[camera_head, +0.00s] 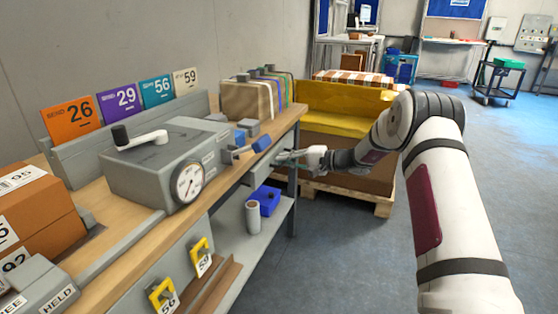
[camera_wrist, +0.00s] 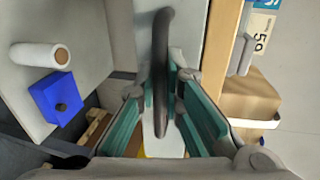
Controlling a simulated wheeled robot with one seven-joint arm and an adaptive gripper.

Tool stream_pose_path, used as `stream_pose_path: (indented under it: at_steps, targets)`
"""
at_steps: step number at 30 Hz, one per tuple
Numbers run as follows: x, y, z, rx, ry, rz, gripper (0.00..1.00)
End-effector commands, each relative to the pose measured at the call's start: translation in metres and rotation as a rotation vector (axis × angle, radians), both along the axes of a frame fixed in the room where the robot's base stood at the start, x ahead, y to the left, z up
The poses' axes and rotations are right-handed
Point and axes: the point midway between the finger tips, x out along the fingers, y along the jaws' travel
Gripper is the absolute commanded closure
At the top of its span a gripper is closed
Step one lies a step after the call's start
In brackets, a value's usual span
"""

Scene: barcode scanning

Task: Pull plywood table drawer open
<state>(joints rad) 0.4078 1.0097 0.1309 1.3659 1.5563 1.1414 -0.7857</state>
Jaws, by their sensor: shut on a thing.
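The plywood table (camera_head: 130,262) has a wooden top along the left. Its grey drawer (camera_head: 258,172) is under the far end of the top. Its grey front (camera_wrist: 190,35) also shows at the top middle of the wrist view. A dark bar handle (camera_wrist: 162,35) runs down from it between my teal fingers. My gripper (camera_head: 292,158) is at the drawer front, shut on the handle; its fingers also show in the wrist view (camera_wrist: 160,88). How far the drawer stands out is hard to tell.
A grey device with a dial (camera_head: 165,165) and a parcel (camera_head: 250,100) stand on the table. A blue box (camera_head: 266,200) and a roll (camera_head: 253,216) are on the lower shelf. A yellow-covered pallet load (camera_head: 340,110) stands behind my gripper.

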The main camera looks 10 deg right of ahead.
Motion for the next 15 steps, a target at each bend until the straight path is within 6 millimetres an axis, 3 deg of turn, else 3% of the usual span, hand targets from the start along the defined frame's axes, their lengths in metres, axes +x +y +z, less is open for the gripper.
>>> stream_pose_path:
  at_steps: [15]
  targets:
    - [-0.069, -0.097, -0.001, -0.001, 0.001, -0.004, 1.00]
